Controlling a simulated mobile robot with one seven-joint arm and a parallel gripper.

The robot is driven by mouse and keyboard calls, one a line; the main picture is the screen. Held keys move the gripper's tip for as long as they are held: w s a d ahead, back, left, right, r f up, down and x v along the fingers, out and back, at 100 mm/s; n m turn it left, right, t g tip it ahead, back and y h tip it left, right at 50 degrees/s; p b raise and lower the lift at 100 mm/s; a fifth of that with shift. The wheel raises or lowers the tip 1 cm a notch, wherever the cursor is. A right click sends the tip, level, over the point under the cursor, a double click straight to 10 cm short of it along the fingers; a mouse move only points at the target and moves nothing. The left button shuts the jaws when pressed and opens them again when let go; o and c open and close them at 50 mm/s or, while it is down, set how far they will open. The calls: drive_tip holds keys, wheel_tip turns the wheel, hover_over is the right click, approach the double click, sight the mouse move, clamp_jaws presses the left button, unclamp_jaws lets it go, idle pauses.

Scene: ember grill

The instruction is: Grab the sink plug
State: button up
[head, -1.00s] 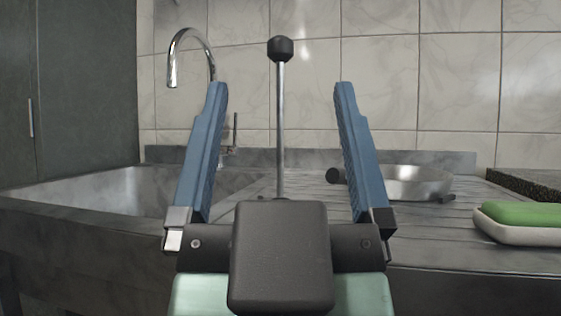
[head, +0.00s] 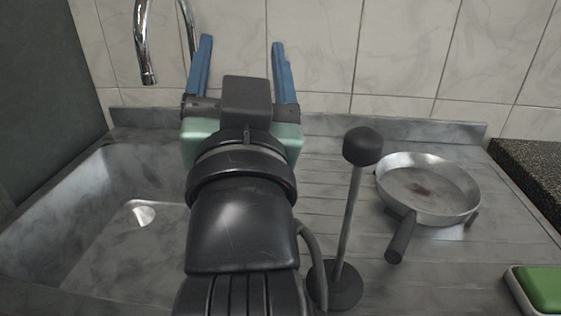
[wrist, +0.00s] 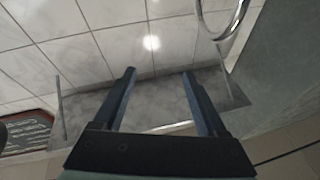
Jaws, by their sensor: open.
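A thin upright metal rod with a black knob (head: 363,146) stands on a dark round base (head: 343,288) on the drainboard; it may be the sink plug, but I cannot tell for sure. My gripper (head: 241,42) is open and empty, up and to the left of the knob in the head view, in front of the tiled wall. The wrist view shows its two blue fingers (wrist: 158,72) apart with nothing between them. The sink's drain (head: 140,213) shows pale in the basin. My arm hides the right part of the basin.
The curved tap (head: 140,45) hangs close to the left of my gripper. A metal pan (head: 430,192) with a dark handle lies right of the rod. A green sponge (head: 541,286) on a white dish is at the lower right. Drainboard behind the rod is clear.

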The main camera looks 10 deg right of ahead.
drive_tip(key=w+d+r+m+g+p, duration=0.2)
drive_tip(key=w+g+p, duration=0.2)
drive_tip(key=p, duration=0.4)
wheel_tip(320, 180, up, 2)
drive_tip(key=m+g+p, duration=0.7)
drive_tip(key=g+p, duration=1)
drive_tip(key=p, duration=2.2)
hover_over(363, 164)
drive_tip(key=a, duration=0.1)
drive_tip(key=shift+h, duration=0.3)
drive_tip(key=b+x, duration=0.6)
drive_tip(key=x, duration=0.1)
drive_tip(key=shift+w+a, duration=0.2)
drive_tip(key=shift+w, duration=0.05)
drive_tip(key=shift+t, duration=0.3)
drive_tip(key=shift+p+x, duration=1.1)
drive_tip(key=shift+x, duration=1.6)
drive_tip(key=shift+w+a, duration=0.1)
clamp_jaws()
